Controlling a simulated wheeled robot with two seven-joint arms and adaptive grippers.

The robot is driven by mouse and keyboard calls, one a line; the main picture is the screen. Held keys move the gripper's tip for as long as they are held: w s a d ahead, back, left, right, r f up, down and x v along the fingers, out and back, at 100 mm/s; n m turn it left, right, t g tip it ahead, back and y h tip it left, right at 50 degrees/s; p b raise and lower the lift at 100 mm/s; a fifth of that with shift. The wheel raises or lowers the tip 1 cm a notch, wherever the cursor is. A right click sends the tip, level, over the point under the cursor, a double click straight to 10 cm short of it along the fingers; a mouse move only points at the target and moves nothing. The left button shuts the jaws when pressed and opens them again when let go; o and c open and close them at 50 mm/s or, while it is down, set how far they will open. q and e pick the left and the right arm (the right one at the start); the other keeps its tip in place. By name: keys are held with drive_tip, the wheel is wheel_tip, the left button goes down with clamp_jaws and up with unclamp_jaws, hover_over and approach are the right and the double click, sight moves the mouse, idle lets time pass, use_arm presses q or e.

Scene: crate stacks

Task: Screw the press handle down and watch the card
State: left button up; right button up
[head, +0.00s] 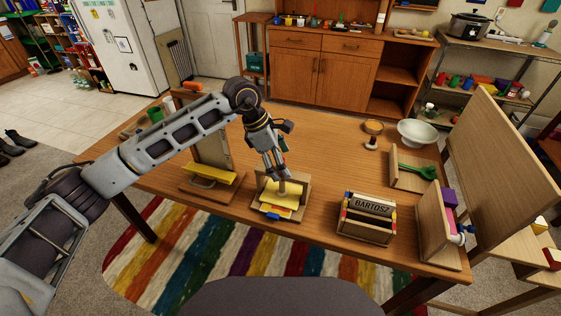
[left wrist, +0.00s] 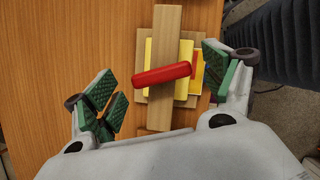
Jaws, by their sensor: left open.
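The press (head: 262,205) stands near the table's front edge, with yellow sheet layers (head: 281,213) low in it. In the left wrist view, its red handle bar (left wrist: 161,75) lies slanted across a wooden beam (left wrist: 165,25). Yellow, white and orange edges (left wrist: 184,52) show under the beam; which of them is the card I cannot tell. My left gripper (head: 277,174) is above the press, pointing down. In the left wrist view, its green-padded fingers (left wrist: 160,87) are open on either side of the red handle, apart from it. My right gripper is not in view.
A wooden stand with a yellow ledge (head: 209,174) is left of the press. A wooden box labelled BARTOSZ (head: 366,226) is to its right. A white bowl (head: 417,132), a green scoop (head: 416,171) and a tall upright board (head: 500,165) are farther right. Table between is clear.

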use_arm(q)
drive_tip(key=v, duration=1.1)
drive_tip(key=shift+r, duration=0.25)
drive_tip(key=shift+a, duration=0.15)
